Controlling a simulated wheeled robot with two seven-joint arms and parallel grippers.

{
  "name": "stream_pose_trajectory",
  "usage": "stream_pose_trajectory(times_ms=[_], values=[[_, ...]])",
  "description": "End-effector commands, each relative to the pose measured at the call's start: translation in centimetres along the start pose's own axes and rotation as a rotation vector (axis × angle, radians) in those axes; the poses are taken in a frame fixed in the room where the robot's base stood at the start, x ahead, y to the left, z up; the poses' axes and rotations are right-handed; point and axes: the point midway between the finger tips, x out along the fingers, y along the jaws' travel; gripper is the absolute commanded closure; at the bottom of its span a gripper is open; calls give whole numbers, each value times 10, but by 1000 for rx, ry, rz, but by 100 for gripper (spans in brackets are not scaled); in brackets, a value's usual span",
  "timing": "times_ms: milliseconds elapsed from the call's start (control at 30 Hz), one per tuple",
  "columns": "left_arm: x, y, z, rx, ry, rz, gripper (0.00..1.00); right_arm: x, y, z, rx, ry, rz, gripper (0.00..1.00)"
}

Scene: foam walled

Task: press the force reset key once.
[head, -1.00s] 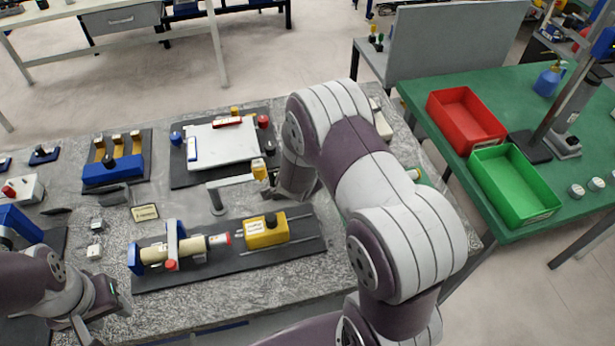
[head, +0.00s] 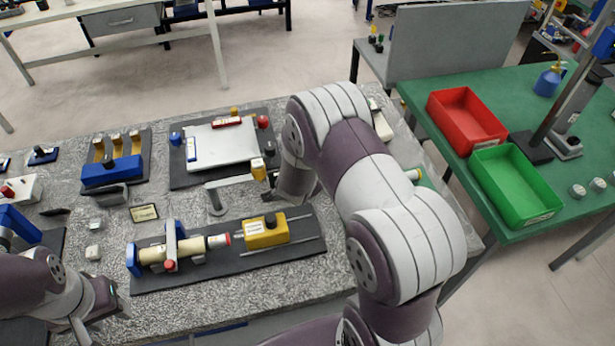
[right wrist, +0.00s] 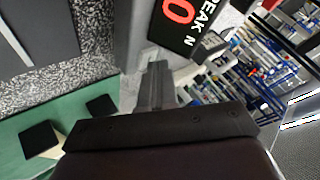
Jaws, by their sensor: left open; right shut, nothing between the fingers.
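A black display (right wrist: 190,22) with a red 0 and the white letters PEAK N shows at the top of the right wrist view. I cannot make out the force reset key in either view. My right gripper (right wrist: 155,85) is shut and empty, its fingers just below and left of the display; whether they touch anything is unclear. In the head view my right arm hides most of the area around that hand. My left gripper (head: 105,303) is open and empty at the lower left, over the bench's front part.
The granite bench (head: 225,300) carries a fixture with a yellow block (head: 265,232), a white plate (head: 225,143) on a dark mat and a blue block rack (head: 112,172). A red tray (head: 465,120) and a green tray (head: 515,185) stand on the green table at right.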

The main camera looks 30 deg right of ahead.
Motion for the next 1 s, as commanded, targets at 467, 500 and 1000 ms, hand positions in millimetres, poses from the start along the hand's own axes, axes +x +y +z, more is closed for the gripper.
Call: stream_pose_trajectory(times_ms=[467, 500, 1000], values=[[-7, 0, -1, 0, 0, 0, 57, -5, -3, -3, -1, -1, 1, 100], [-9, 0, -1, 0, 0, 0, 57, -7, -5, -5, -1, -1, 1, 100], [-17, 0, -2, 0, 0, 0, 57, -13, -9, -9, -1, 0, 0, 100]])
